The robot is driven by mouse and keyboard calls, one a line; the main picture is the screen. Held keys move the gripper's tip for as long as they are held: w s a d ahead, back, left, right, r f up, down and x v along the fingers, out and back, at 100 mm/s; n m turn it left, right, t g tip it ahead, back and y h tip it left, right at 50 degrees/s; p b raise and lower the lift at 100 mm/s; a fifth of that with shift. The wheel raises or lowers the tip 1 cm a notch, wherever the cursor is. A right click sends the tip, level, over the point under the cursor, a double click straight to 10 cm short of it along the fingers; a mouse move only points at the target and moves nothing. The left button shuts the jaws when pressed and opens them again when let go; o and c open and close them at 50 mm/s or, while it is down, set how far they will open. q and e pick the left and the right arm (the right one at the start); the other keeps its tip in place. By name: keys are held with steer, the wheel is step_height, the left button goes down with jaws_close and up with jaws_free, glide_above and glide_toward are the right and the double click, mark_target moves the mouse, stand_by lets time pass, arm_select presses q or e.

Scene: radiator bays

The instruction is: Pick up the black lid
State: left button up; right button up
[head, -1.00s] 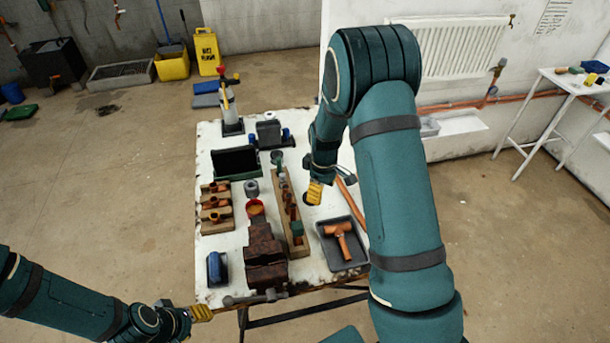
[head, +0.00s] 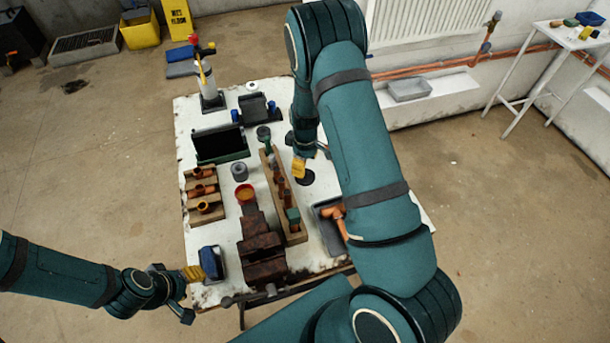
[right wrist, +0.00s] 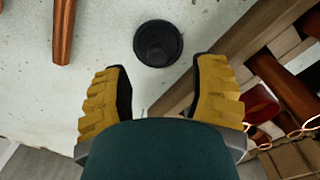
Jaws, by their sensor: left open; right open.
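The black lid (right wrist: 158,43) is a small round black disc lying flat on the white tabletop. In the right wrist view it lies just beyond the gap between the yellow fingertips. In the head view the lid (head: 305,177) shows beside my right gripper (head: 298,168). My right gripper (right wrist: 163,88) is open and empty, with the lid apart from both fingers. My left gripper (head: 196,272) is at the table's front left corner, next to a blue object (head: 211,262). It is open and holds nothing that I can see.
A long wooden rack (head: 295,236) with fittings stands close beside the lid. A copper pipe (right wrist: 64,30) lies on its other side. A grey tray (head: 326,207) with an orange fitting is partly hidden by my right arm. A brown vise (head: 262,258) stands at the front.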

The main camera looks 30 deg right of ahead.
steer(key=shift+w+d+f, duration=0.1)
steer(key=shift+w+f, duration=0.05)
steer(key=shift+f, duration=2.6)
jaws_close()
